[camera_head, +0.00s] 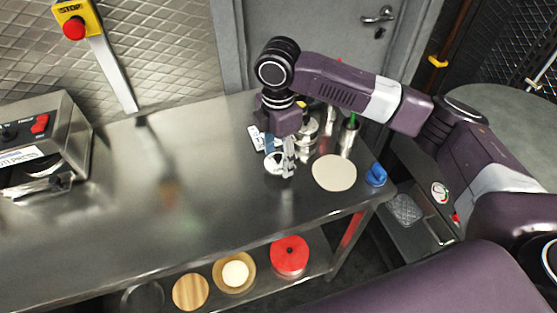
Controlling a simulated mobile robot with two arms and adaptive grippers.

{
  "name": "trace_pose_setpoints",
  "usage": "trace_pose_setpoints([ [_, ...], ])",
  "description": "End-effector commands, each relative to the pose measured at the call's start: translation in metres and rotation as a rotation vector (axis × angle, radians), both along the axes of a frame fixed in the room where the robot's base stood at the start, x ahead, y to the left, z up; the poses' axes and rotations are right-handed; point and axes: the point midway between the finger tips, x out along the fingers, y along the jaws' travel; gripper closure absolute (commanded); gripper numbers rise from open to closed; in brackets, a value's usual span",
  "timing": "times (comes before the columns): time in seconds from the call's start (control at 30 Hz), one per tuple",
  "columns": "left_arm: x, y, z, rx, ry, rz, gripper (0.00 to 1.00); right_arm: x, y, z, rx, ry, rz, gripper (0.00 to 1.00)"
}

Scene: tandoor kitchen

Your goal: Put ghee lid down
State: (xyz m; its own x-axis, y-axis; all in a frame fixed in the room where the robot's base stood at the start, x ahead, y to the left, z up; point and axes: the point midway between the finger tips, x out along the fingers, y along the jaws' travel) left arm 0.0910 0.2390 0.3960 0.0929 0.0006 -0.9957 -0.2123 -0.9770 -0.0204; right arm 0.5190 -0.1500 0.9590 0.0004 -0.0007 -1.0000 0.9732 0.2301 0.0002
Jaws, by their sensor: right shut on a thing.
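My right arm reaches in from the right over the steel table (110,235). My right gripper (287,166) points down near the table's back right part. It is shut on a small shiny round metal piece, which looks like the ghee lid (272,164); the fingers cover part of it. The lid is at or just above the tabletop; I cannot tell if it touches. A metal pot (308,133), perhaps the ghee pot, stands right behind the gripper, partly hidden by it. My left gripper is out of view.
A pale flat disc (334,173) lies right of the gripper, with a blue object (376,175) at the table corner. A metal cup (348,140) with green in it stands behind. The table's middle is clear. A machine (40,145) stands at left.

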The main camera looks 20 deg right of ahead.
Motion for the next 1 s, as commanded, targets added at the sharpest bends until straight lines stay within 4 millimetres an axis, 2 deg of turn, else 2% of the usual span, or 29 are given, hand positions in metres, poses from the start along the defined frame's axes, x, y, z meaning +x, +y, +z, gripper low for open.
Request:
trace_pose_setpoints([
  [0.1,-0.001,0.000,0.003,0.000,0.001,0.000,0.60,-0.001,-0.001,-0.018,-0.001,0.004,-0.002,0.63],
  [0.17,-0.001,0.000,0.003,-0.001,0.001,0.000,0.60,0.000,0.000,-0.023,-0.001,0.001,-0.001,0.63],
  [0.5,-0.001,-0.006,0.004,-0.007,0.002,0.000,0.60,0.000,0.000,-0.026,0.000,0.001,-0.001,0.63],
  [0.53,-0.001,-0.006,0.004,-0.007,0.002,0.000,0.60,0.000,0.000,-0.027,0.000,0.001,-0.001,0.46],
  [0.67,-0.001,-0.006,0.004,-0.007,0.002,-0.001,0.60,0.000,0.000,-0.027,0.000,0.001,0.000,0.31],
  [1.0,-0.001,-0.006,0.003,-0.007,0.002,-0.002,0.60,0.000,0.000,-0.025,0.000,-0.001,0.000,0.29],
])
